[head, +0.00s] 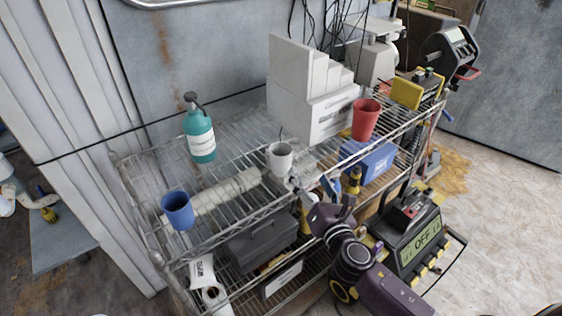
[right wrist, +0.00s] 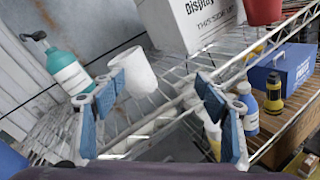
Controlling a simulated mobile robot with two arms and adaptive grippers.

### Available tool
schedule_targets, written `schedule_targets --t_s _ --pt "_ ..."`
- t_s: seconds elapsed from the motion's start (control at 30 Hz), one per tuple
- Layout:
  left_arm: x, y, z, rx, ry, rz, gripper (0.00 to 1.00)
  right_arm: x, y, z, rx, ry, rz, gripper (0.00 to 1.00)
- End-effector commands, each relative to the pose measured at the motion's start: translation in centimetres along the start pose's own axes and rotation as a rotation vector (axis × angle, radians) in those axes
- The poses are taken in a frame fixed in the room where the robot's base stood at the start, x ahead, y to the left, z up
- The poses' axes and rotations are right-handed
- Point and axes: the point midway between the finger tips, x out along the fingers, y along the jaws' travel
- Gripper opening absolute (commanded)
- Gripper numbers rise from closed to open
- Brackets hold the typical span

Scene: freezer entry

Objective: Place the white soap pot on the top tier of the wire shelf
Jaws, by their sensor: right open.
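The white soap pot (head: 281,158) stands upright on the top tier of the wire shelf (head: 240,228), near the middle. It also shows in the right wrist view (right wrist: 139,72), just beyond the fingertips and closer to the left-hand finger. My right gripper (head: 312,188) is open and empty at the shelf's front edge, a little in front and to the right of the pot. Its blue-padded fingers (right wrist: 160,85) are spread, and I cannot tell whether one touches the pot. My left gripper is not in view.
The top tier also holds a blue cup (head: 178,211), a teal pump bottle (head: 201,142), a red cup (head: 365,119) and a white box (head: 312,117). A blue box (head: 372,160) sits below. Bare wire lies between the pot and the teal bottle.

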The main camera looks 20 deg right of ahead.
Motion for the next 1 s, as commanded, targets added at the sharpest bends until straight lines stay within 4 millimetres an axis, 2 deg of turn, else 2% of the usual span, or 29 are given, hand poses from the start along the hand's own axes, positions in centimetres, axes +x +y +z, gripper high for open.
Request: schedule_targets --t_s 0.03,0.1,0.2,0.27,0.67,0.9,1.0 --pt "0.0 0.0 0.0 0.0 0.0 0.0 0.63 0.9 0.9 0.0 -0.155 -0.004 0.061 0.67" --pt "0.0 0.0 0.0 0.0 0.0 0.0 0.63 1.6 2.0 -0.3 -0.328 -0.009 0.13 0.67" --pt "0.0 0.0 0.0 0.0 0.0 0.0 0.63 2.1 2.8 -0.8 -0.486 -0.013 0.191 0.67" --pt "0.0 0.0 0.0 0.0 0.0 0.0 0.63 2.4 3.0 -0.9 -0.533 -0.014 0.209 0.67" --pt "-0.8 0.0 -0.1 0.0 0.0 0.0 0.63 5.8 4.2 -1.1 -0.55 -0.015 0.217 0.67" --pt "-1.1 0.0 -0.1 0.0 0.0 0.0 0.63 8.9 5.0 -1.3 -0.548 -0.016 0.215 0.67" --pt "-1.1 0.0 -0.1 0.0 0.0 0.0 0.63 9.6 5.1 -1.4 -0.548 -0.015 0.216 0.67"
